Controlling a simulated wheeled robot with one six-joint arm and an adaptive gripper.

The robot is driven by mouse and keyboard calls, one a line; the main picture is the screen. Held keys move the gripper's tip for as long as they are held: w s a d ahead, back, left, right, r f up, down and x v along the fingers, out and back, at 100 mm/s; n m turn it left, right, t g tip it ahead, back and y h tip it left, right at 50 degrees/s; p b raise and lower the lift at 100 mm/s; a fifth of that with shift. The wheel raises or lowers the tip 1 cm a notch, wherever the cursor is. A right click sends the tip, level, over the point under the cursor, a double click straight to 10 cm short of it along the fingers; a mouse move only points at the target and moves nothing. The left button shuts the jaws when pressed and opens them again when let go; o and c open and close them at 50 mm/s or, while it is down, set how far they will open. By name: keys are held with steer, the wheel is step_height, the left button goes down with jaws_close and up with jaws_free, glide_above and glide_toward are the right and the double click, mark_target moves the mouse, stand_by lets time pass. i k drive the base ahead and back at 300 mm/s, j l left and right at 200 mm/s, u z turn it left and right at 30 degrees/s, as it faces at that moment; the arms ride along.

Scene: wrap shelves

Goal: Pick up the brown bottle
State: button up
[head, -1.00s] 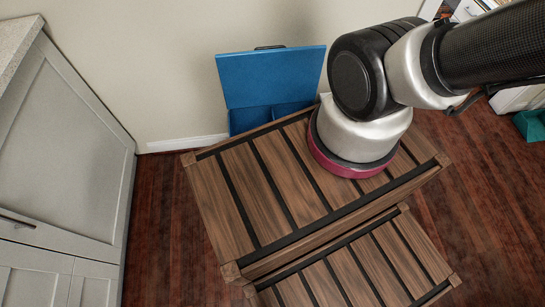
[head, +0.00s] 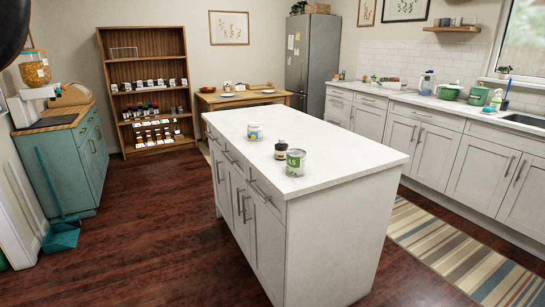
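A small brown bottle (head: 281,150) with a dark body and a light label stands upright on the white top of the kitchen island (head: 345,160). It is near the left long edge of the top. A white and green can (head: 295,162) stands close to it on the right, nearer to me. A small white and blue jar (head: 255,131) stands farther back to the left. My gripper is not in view. A dark rounded shape at the top left corner may be part of my arm.
Wood floor (head: 130,235) is free in front and left of the island. A teal cabinet (head: 85,165) stands at the left, a stocked wooden shelf (head: 118,73) at the back. A striped rug (head: 450,250) lies between the island and the right counter (head: 440,105).

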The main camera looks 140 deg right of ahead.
mark_target(281, 148)
steer(key=j+z, duration=0.1)
steer(key=z, duration=0.85)
steer(key=j+z, duration=0.15)
steer(key=z, duration=0.3)
steer(key=l+z, duration=0.1)
steer(key=z, duration=2.5)
steer(key=i+j+z, duration=0.1)
steer(key=z, duration=0.25)
steer(key=i+j+z, duration=0.1)
steer(key=z, duration=0.25)
steer(key=i+j+z, duration=0.1)
steer(key=j+z, duration=0.15)
steer(key=z, duration=0.15)
steer(key=k+l, duration=0.1)
steer(key=l, duration=0.5)
steer(key=i+l+u, duration=0.25)
steer(key=l+u, duration=0.15)
steer(key=u, duration=4.1)
steer(key=z, duration=0.15)
